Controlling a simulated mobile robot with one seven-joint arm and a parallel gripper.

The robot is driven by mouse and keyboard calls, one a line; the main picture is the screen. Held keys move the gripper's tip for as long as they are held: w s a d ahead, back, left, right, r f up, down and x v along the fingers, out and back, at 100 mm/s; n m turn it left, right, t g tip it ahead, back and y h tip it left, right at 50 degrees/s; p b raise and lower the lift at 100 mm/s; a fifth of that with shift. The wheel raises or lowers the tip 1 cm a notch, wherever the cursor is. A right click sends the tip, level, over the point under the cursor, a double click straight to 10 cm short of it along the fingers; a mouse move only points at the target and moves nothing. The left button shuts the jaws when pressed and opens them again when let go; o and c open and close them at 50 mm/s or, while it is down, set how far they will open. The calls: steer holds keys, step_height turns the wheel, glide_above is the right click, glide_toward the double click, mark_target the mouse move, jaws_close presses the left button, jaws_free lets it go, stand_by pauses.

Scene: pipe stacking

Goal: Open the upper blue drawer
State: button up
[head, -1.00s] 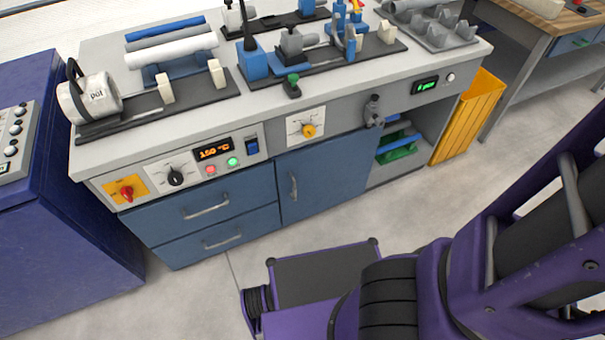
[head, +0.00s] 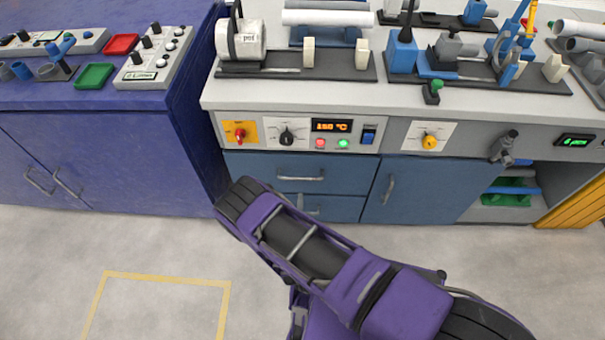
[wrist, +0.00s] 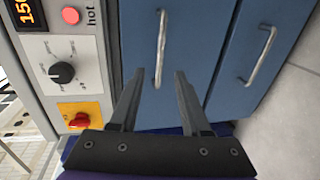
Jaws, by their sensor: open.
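The upper blue drawer (head: 262,170) is closed in the grey workbench, below the control panel, with a metal bar handle (head: 300,178). In the wrist view the picture is turned sideways; the upper drawer (wrist: 196,45) is the left blue panel and its handle (wrist: 161,45) runs up and down. My gripper (wrist: 159,73) is open and empty. Its two dark fingers appear on either side of the handle's near end; I cannot tell how far they are from the drawer front. In the head view my arm hides the gripper.
The lower blue drawer (wrist: 285,30) with its own handle (wrist: 262,55) lies beside the upper one. The control panel has a black knob (wrist: 62,72) and a red switch (wrist: 80,120) close by. A blue cabinet (head: 90,160) stands left; the floor in front is clear.

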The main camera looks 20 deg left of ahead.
mark_target(301, 178)
steer(key=b+x, duration=0.2)
steer(key=x, duration=1)
steer(key=shift+w, duration=0.1)
jaws_close()
steer(key=shift+a, duration=0.1)
stand_by(0.9)
